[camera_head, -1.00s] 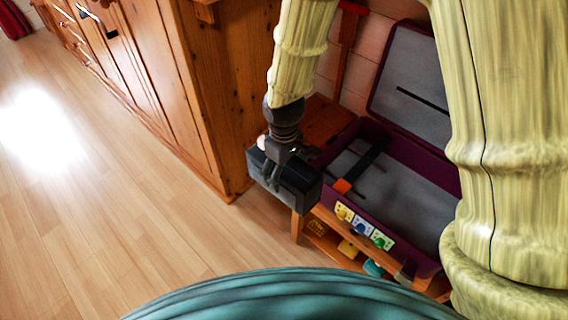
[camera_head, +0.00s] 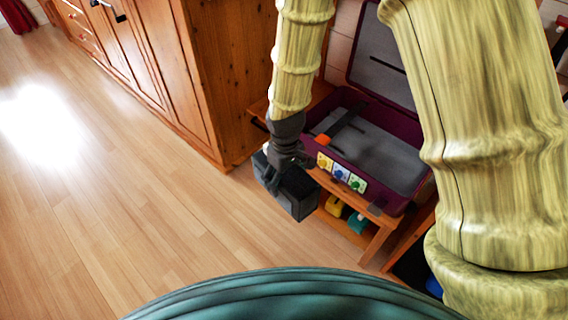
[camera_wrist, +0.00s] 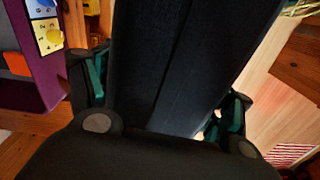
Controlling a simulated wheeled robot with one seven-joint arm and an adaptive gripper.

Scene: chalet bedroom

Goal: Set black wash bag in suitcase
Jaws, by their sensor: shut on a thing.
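The black wash bag (camera_head: 298,196) is held in my gripper (camera_head: 277,178), in front of the bench and to the left of the open suitcase. In the wrist view the bag (camera_wrist: 185,60) fills the middle, between the two fingers of my gripper (camera_wrist: 165,105). The purple suitcase (camera_head: 378,188) lies open on the wooden bench, with its grey-lined lid (camera_head: 383,62) raised at the back. A dark strap with an orange end (camera_head: 322,139) lies inside at the left. The suitcase's purple side (camera_wrist: 30,50) shows at the left of the wrist view. My arm hides part of the suitcase's right.
The wooden bench (camera_head: 375,212) has a lower shelf with yellow and teal things (camera_head: 357,222). A tall wooden cabinet (camera_head: 225,80) stands at the left. Bare floor (camera_head: 120,200) lies left and in front.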

